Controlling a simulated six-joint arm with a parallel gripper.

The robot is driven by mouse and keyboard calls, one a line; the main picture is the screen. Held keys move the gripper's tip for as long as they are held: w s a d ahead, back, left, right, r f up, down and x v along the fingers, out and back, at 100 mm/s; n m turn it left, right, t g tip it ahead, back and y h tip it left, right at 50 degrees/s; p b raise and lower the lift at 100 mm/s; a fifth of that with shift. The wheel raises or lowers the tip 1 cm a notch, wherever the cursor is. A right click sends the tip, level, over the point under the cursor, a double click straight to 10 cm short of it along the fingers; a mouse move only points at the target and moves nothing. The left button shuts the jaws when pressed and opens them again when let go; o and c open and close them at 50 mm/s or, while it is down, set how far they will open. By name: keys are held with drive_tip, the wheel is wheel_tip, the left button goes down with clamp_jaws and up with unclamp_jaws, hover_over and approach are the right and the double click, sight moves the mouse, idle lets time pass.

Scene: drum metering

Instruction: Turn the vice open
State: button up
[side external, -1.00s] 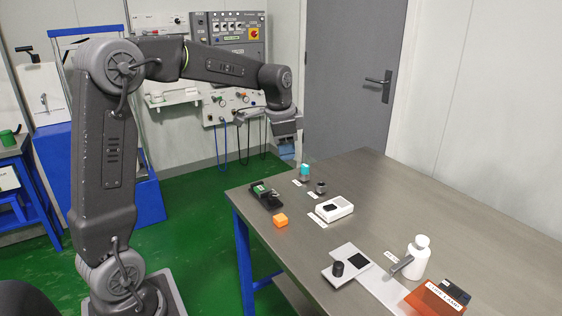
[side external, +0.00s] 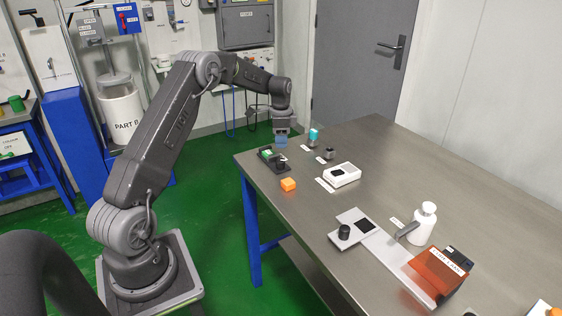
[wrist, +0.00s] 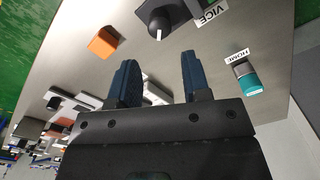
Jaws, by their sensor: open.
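The vice (side external: 268,153) is a small dark block with a green part, at the table's far left corner in the side view. Its black knob (side external: 281,164) stands at its near end. In the wrist view the knob (wrist: 158,22) has a white pointer line and sits beside a "VICE" label (wrist: 211,12). My gripper (side external: 281,141) is just above and behind the vice, fingers down. In the wrist view my gripper (wrist: 160,68) is open, with nothing between its blue fingers. The knob lies beyond the fingertips, apart from them. The rest of the vice is cut off there.
An orange block (side external: 288,184) and a white box (side external: 342,175) stand nearby. A teal-topped cylinder (side external: 314,134) and a small dark cylinder (side external: 329,153) are to the right. A white bottle (side external: 423,224) is farther along.

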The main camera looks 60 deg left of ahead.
sight(281, 160)
wheel_tip(281, 160, down, 9)
idle(0.3)
drive_tip(key=shift+c, duration=0.2)
drive_tip(key=c, duration=0.6)
drive_tip(key=shift+n, duration=0.4)
drive_tip(key=n, duration=0.3)
drive_tip(key=shift+n, duration=2.4)
drive_tip(key=shift+r, duration=0.1)
